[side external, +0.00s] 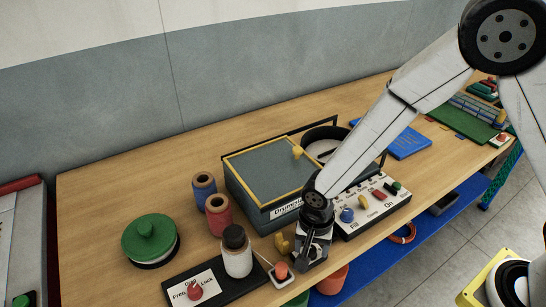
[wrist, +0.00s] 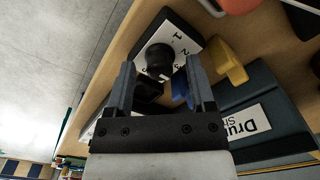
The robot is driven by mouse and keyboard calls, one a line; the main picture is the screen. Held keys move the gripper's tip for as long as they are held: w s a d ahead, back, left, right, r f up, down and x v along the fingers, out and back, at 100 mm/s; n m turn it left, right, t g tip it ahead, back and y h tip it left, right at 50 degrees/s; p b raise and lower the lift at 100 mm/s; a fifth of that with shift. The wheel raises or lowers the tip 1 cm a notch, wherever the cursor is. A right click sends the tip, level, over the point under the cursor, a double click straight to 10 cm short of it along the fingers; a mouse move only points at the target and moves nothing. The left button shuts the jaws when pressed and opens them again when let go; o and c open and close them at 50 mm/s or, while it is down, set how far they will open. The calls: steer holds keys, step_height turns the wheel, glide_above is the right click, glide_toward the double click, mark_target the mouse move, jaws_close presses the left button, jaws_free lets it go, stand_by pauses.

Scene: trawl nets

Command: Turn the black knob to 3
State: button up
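The black knob (wrist: 158,58) stands on a white number plate (wrist: 181,42) with a dark base in the wrist view. The numbers 1 and 2 show beside it; a further mark lower down is partly covered by my right-hand finger. I cannot tell for sure which number the knob points to. My gripper (wrist: 160,64) is open, with one finger on each side of the knob in this view; contact cannot be seen. In the side view my gripper (side external: 311,256) points down at the bench's front edge and hides the knob.
A yellow piece (side external: 283,243) and a grey box (side external: 265,180) are close beside my gripper. A control panel (side external: 348,230) stands to the right. An orange button (side external: 281,271), a white bottle (side external: 237,262) and a red-knob panel (side external: 228,287) are to the left.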

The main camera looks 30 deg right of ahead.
mark_target(312, 248)
steer(key=shift+r, duration=3.9)
steer(key=shift+d, duration=0.1)
steer(key=s+d+r+n+t, duration=0.1)
steer(key=d+n, duration=0.3)
steer(key=d, duration=0.4)
steer(key=s+d+r+n+t, duration=0.1)
steer(key=s+d+r+n, duration=0.2)
steer(key=d, duration=0.6)
steer(key=shift+s+d+n+t, duration=0.3)
steer(key=shift+s+n, duration=0.25)
steer(key=shift+n, duration=0.45)
steer(key=shift+o, duration=0.2)
steer(key=shift+a+r, duration=0.1)
steer(key=shift+r, duration=0.1)
